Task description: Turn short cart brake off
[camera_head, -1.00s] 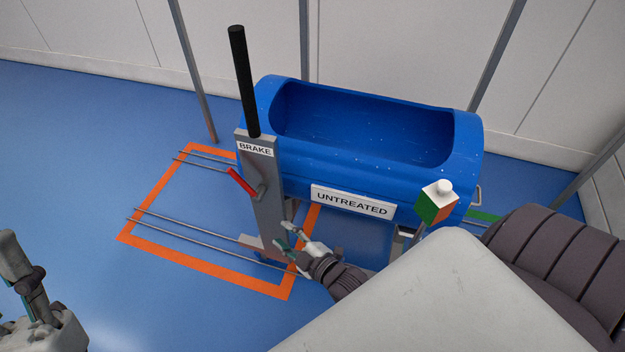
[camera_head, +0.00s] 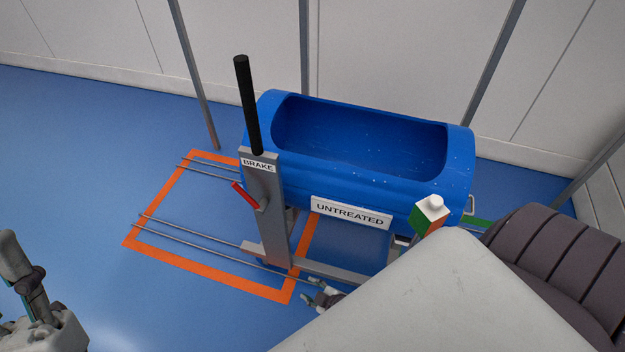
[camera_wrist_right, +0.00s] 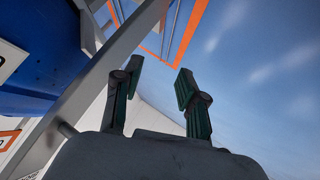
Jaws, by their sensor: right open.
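The blue tub cart (camera_head: 375,178) stands by the back wall with an "UNTREATED" plate (camera_head: 350,212) on its side. At its left end is a grey post (camera_head: 272,225) with a "BRAKE" label (camera_head: 258,165). A red brake lever (camera_head: 246,196) sits on this post, tilted up to the left, and a black handle (camera_head: 247,105) rises from the top. My right gripper (camera_head: 318,294) is low, near the post's foot and apart from the lever, partly hidden by my arm. In the right wrist view the gripper (camera_wrist_right: 157,85) is open and empty. My left gripper (camera_head: 30,285) is at the lower left edge, its fingers unclear.
An orange floor frame (camera_head: 190,266) with thin rails (camera_head: 200,238) lies left of and under the cart. A box with green and orange sides (camera_head: 430,216) is at the cart's right front. Grey poles (camera_head: 305,50) stand behind. The blue floor at left is clear.

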